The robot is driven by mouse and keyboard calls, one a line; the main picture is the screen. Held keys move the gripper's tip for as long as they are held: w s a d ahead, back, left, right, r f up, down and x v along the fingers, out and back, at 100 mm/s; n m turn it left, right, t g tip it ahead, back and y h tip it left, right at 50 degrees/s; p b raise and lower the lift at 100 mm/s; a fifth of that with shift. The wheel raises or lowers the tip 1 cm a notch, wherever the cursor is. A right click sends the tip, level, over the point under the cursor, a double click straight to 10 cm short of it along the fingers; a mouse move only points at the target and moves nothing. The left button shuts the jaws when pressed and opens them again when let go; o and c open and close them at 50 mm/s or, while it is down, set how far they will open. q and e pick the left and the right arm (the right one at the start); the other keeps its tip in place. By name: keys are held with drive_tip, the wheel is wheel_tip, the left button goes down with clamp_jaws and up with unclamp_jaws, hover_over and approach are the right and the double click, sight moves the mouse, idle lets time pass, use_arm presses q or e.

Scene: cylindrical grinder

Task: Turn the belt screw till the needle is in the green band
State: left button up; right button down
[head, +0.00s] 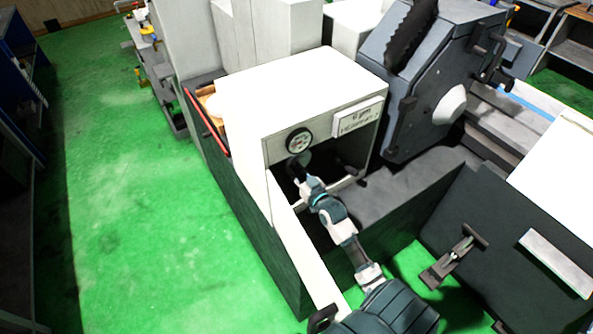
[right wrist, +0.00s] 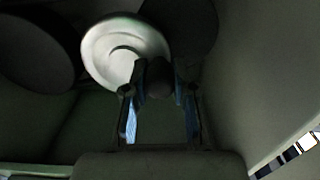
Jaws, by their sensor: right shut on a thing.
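The round gauge (head: 299,141) sits on the front of the white machine housing (head: 310,85), above its open bay. Its face is too small for me to tell where the needle lies against the green band. My right arm reaches into the bay, with my right gripper (head: 299,170) just below the gauge. In the right wrist view my right gripper (right wrist: 157,88) has its fingertips closed around a small dark knob, the belt screw (right wrist: 158,77). A pale round pulley (right wrist: 112,45) is just left of the fingers. My left gripper is out of view.
A label plate (head: 358,116) is right of the gauge. The bay walls and dark round parts (right wrist: 38,48) surround my right gripper closely. A grey machine head (head: 425,75) stands to the right. The green floor (head: 130,200) at left is clear.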

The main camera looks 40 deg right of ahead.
drive_tip(key=shift+r+m+p, duration=0.25)
drive_tip(key=shift+m+p, duration=0.25)
drive_tip(key=shift+p, duration=0.05)
drive_tip(key=shift+d+r+m+p, duration=0.15)
drive_tip(key=shift+r+m+p, duration=0.25)
drive_tip(key=shift+m+p, duration=0.7)
drive_tip(key=shift+d+r+m+p, duration=0.15)
drive_tip(key=shift+r+m+p, duration=0.15)
drive_tip(key=shift+m+p, duration=0.55)
drive_tip(key=shift+d+r+m+p, duration=0.1)
drive_tip(key=shift+d+m+p, duration=0.1)
drive_tip(key=shift+m, duration=0.45)
drive_tip(key=shift+d+r+m+p, duration=0.1)
drive_tip(key=shift+m+p, duration=0.1)
drive_tip(key=shift+m, duration=0.4)
drive_tip(key=c, duration=1.2)
unclamp_jaws()
drive_tip(key=shift+o, duration=1.3)
drive_tip(key=shift+w+f, duration=0.1)
drive_tip(key=shift+w, duration=0.1)
